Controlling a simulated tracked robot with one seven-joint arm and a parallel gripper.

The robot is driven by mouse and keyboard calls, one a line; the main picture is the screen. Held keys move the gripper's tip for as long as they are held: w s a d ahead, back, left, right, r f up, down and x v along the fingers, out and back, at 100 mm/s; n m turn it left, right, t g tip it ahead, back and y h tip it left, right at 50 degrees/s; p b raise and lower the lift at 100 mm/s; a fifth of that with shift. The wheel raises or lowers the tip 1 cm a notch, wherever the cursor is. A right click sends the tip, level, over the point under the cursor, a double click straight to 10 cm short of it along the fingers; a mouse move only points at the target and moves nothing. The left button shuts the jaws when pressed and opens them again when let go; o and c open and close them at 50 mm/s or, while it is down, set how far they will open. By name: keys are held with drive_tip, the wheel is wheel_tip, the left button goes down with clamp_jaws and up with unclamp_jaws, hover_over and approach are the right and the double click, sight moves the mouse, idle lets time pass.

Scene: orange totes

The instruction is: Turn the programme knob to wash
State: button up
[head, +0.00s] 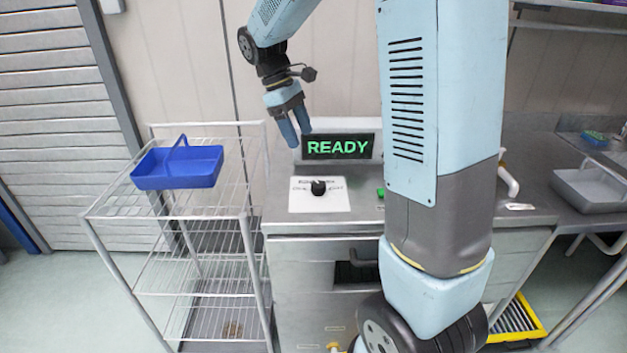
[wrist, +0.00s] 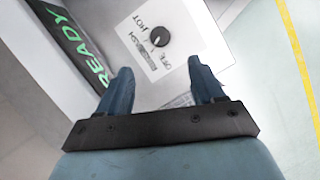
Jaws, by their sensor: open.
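The programme knob (head: 318,188) is a small black round knob on a white label plate on top of the steel machine. In the wrist view the knob (wrist: 160,37) has printed words around it, among them HOT and OFF, and another partly legible word. Its pointer direction is too small to tell for sure. My gripper (head: 294,130) hangs above and behind the knob to its left, in front of the display. In the wrist view my gripper (wrist: 160,82) has its two blue fingers apart with nothing between them, and the knob lies beyond the fingertips. They do not touch it.
A display (head: 338,147) reading READY in green stands behind the knob. A green button (head: 380,192) is to the right, partly by my arm. A wire rack (head: 230,190) with a blue basket (head: 178,167) stands left.

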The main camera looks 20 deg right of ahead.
sight(318, 183)
drive_tip(key=x, duration=1.4)
drive_tip(key=shift+w+f, duration=0.15)
drive_tip(key=c, duration=1)
